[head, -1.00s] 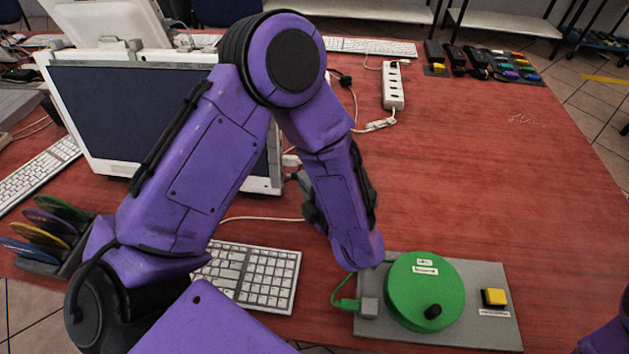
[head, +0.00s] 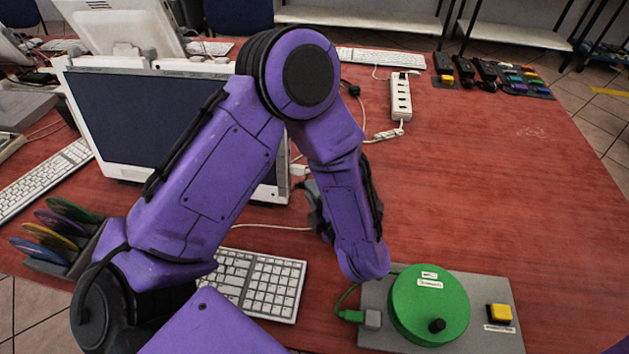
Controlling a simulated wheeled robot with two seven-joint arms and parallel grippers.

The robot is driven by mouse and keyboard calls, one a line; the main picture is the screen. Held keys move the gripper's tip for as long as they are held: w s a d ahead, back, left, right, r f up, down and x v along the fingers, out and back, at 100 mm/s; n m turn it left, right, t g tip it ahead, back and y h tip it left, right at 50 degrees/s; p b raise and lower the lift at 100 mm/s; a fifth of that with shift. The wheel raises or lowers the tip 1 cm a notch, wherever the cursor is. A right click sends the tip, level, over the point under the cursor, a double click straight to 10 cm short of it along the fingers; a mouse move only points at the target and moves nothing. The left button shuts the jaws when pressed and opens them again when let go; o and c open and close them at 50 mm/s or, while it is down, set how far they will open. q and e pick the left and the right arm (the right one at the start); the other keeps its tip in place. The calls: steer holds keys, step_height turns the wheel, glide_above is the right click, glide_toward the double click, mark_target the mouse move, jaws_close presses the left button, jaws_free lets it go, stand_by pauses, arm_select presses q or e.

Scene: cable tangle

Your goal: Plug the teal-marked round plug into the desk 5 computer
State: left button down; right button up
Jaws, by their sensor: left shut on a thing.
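My left gripper (head: 317,206) is beside the lower right of the white-framed computer (head: 125,172), partly hidden behind my purple forearm. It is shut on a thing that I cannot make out. A white cable (head: 265,226) runs along the table toward the gripper, and its end is hidden there. A white connector (head: 299,170) shows at the computer's right edge, just above the gripper. I cannot make out a teal mark or a desk number. My right gripper is not in view.
A grey board with a green round box (head: 428,305) and yellow button (head: 499,314) lies at front right. A keyboard (head: 262,285) is in front of the computer. A white power strip (head: 401,97) and several dark adapters (head: 465,72) lie behind. The table's right middle is clear.

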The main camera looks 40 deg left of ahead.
arm_select(q)
steer(key=shift+s+a+p, duration=0.2)
steer(key=shift+s+a, duration=0.05)
steer(key=shift+a, duration=0.25)
steer(key=shift+s+a+p, duration=0.15)
steer(key=shift+s+a, duration=0.05)
steer(key=shift+a, duration=0.3)
stand_by(0.3)
steer(key=c, duration=1)
jaws_free()
steer(key=b+v, duration=0.1)
steer(key=v, duration=0.9)
steer(key=shift+s+d, duration=0.2)
steer(key=shift+d, duration=0.05)
